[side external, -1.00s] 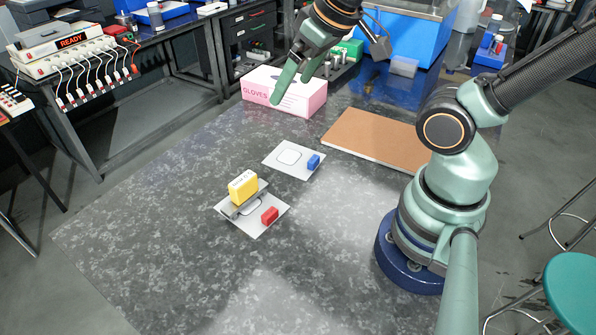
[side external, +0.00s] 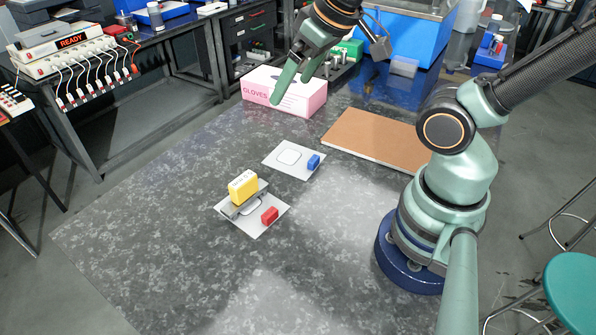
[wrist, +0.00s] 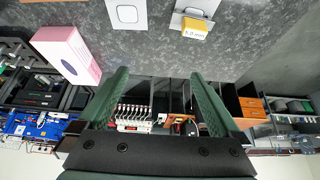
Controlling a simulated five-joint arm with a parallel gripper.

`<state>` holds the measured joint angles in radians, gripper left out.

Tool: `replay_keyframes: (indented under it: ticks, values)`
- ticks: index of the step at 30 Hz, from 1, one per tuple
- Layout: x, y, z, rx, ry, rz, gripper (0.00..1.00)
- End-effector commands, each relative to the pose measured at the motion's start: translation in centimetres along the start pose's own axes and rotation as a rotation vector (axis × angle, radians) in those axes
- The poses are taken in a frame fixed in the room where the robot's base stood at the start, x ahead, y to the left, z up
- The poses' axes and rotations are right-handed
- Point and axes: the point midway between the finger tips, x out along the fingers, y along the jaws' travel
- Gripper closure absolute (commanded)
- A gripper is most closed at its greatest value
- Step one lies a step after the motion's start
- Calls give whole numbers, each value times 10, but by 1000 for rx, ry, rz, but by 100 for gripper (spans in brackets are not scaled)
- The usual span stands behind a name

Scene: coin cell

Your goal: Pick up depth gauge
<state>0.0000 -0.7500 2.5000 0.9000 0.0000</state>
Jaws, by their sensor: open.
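In the wrist view the yellow block (wrist: 195,28) shows at the top right, marked "5.0 mm". My gripper (side external: 288,88) is open and empty, raised above the far part of the table near the glove box. It is well apart from the gauge. In the wrist view its two green fingers (wrist: 158,80) stand wide apart with nothing between them.
A brown board (side external: 375,138) lies at the back right. A pink-and-white glove box (side external: 292,92) stands at the far edge. The table's near and left parts are clear.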

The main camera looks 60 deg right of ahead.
Motion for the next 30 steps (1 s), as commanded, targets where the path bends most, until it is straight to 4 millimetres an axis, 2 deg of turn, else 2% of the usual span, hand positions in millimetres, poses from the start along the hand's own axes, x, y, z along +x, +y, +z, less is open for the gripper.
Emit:
replay_keyframes:
  ticks: [7, 8, 9, 10, 20, 25, 30]
  values:
    - [0, 0, 0, 0, 0, 0, 0]
    - [0, 0, 0, 0, 0, 0, 8]
    - [0, 0, 0, 0, 0, 0, 23]
    - [0, 0, 0, 0, 0, 0, 28]
    - [1, -1, -1, 14, -5, -1, 28]
    - [11, -8, -6, 182, -62, -6, 28]
    - [32, -24, -14, 509, -164, 17, 28]
